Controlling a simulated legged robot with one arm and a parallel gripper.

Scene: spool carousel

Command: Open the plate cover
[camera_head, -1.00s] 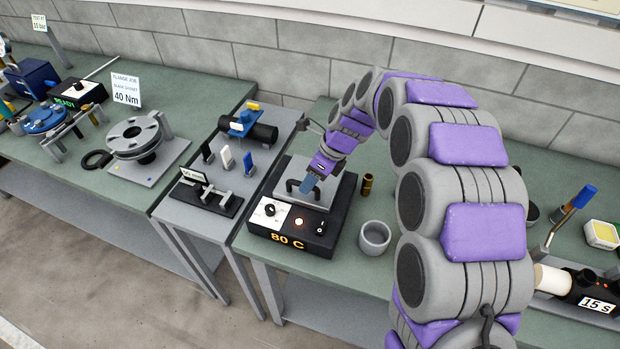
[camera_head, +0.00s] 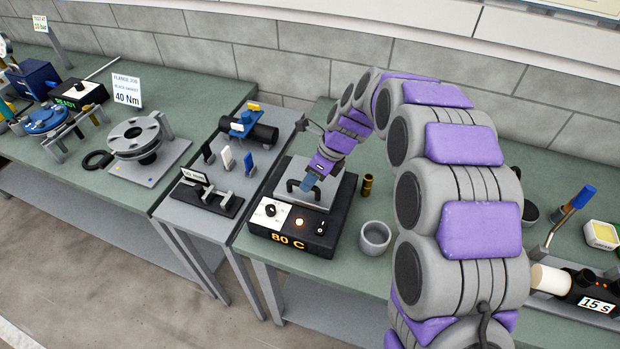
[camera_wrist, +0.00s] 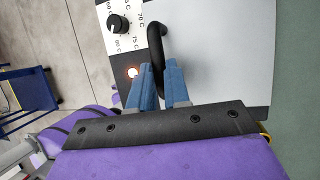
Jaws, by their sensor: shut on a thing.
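The plate cover (camera_head: 322,196) is a flat grey lid lying on the black heater box (camera_head: 325,240), which reads 80 C. It looks closed. Its black arched handle (camera_head: 297,190) stands near the cover's left side; in the wrist view the handle (camera_wrist: 154,50) runs down between my blue fingers. My gripper (camera_head: 308,186) is shut on the handle, and in the wrist view its fingertips (camera_wrist: 162,80) sit on either side of the bar. The fingers hide the handle's lower end there. The cover (camera_wrist: 220,45) fills the right of that view.
The box's front has a black knob (camera_head: 270,210), a lit orange lamp (camera_head: 299,223) and a switch (camera_head: 320,228). A grey cup (camera_head: 374,238) and a brass cylinder (camera_head: 367,185) stand to its right.

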